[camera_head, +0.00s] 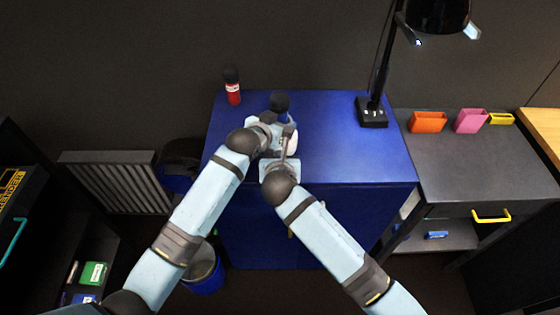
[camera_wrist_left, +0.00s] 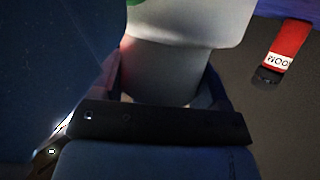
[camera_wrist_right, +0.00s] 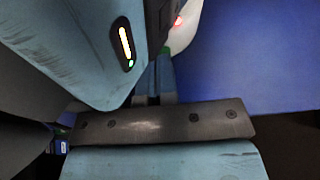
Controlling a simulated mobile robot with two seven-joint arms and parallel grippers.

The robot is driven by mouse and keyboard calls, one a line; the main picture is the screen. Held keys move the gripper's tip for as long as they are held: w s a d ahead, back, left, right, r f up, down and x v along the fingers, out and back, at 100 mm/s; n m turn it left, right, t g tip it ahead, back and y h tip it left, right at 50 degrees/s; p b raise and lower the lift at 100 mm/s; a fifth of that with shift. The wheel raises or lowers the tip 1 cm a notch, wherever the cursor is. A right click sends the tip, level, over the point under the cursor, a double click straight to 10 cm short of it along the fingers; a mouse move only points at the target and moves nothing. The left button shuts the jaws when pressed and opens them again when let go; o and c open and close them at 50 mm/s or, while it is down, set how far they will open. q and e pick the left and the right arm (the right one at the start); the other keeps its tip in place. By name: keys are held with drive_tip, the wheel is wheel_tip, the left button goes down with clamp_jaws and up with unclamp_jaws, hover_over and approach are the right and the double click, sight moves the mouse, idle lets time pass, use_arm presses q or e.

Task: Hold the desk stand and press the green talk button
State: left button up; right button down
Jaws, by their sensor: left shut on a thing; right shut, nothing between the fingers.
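The white desk stand (camera_head: 292,142) is on the blue cabinet top, mostly hidden behind my grippers in the head view. My left gripper (camera_head: 268,130) is shut on it; in the left wrist view its pale body (camera_wrist_left: 165,65) is between the fingers. My right gripper (camera_head: 285,155) is shut and empty, close in front of the stand. In the right wrist view the stand's white edge (camera_wrist_right: 185,28) shows a small red light, with a bit of green by my fingertips. Another bit of green shows at the left wrist view's top edge. I cannot tell whether my right fingertips touch the green button.
A red bottle (camera_head: 233,92) with a dark cap stands at the back left of the blue cabinet (camera_head: 340,150). A black lamp (camera_head: 372,112) stands at its back right. The cabinet top right of the stand is clear. Orange and pink holders (camera_head: 428,122) are further right.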

use_arm(q)
drive_tip(key=shift+d+f, duration=0.1)
drive_tip(key=shift+d, duration=0.05)
use_arm(e)
drive_tip(key=shift+w+d, duration=0.2)
drive_tip(key=shift+w, duration=0.6)
use_arm(q)
drive_tip(key=shift+s+d, duration=0.15)
drive_tip(key=shift+s, duration=0.05)
use_arm(e)
drive_tip(key=shift+w+d, duration=0.1)
use_arm(q)
drive_tip(key=shift+w, duration=0.1)
drive_tip(key=shift+w+a, duration=0.1)
drive_tip(key=shift+a, duration=0.15)
use_arm(e)
drive_tip(key=a+v, duration=0.1)
drive_tip(key=v, duration=0.8)
drive_tip(key=shift+f, duration=0.25)
drive_tip(key=s+r, duration=0.7)
